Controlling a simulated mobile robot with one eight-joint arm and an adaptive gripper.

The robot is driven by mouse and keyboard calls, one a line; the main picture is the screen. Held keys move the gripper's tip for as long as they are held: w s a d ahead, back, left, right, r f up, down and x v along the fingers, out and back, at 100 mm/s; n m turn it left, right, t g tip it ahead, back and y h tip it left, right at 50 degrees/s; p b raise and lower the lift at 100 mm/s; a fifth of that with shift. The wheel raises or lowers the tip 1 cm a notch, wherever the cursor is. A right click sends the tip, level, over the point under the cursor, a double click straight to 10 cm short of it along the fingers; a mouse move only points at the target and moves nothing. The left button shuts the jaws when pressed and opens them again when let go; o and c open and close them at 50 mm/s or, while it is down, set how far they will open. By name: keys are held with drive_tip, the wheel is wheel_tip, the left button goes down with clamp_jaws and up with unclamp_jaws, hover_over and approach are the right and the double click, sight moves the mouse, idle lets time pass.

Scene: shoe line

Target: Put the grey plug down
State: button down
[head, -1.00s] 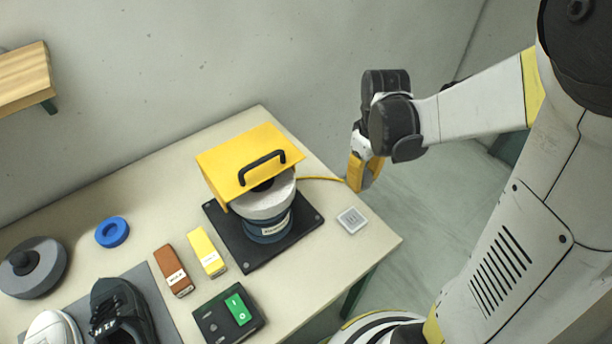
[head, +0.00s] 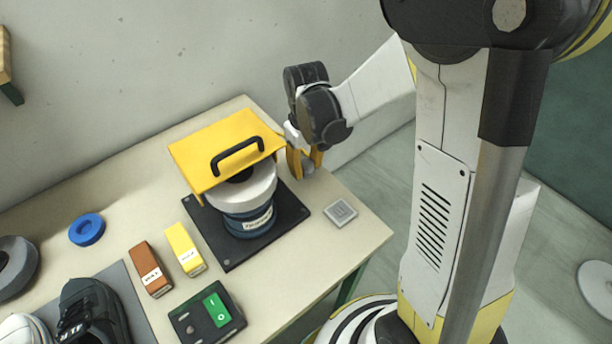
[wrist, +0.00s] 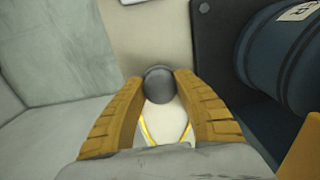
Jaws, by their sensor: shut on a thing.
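The grey plug (wrist: 158,84) is a dark, rounded piece between the fingertips of my gripper (wrist: 158,86) in the wrist view. My gripper is shut on it. In the head view my gripper (head: 305,170) points down near the table's right back edge, just right of the machine with the yellow hood (head: 225,150). The plug (head: 308,169) shows there as a small grey spot between the yellow fingers. Whether the plug touches the table cannot be told.
A pale square plate (head: 340,213) lies on the table (head: 310,250) in front of my gripper. The machine's dark base (head: 292,212) and blue drum (wrist: 285,60) are close on the right in the wrist view. Bare tabletop lies around the square plate; the floor drops away beyond.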

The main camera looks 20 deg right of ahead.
sight(306, 180)
drive_tip(key=shift+f+b, duration=0.75)
drive_tip(key=shift+f, duration=0.95)
drive_tip(key=c, duration=1)
unclamp_jaws()
wheel_tip(306, 180, up, 12)
drive_tip(key=p, duration=0.4)
drive_tip(key=shift+p, duration=0.4)
drive_tip(key=s+r+m+t, duration=0.1)
drive_tip(key=s+r+t, duration=0.1)
drive_tip(key=s+r, duration=0.1)
drive_tip(key=s+r+m+t, duration=0.1)
drive_tip(key=s+r+t, duration=0.1)
drive_tip(key=s+r, duration=0.2)
drive_tip(key=s+r+m+t, duration=0.1)
drive_tip(key=s+r+t, duration=0.2)
drive_tip(key=s, duration=0.2)
drive_tip(key=shift+s+r+m, duration=0.2)
drive_tip(key=shift+s+m, duration=0.1)
drive_tip(key=shift+s, duration=0.05)
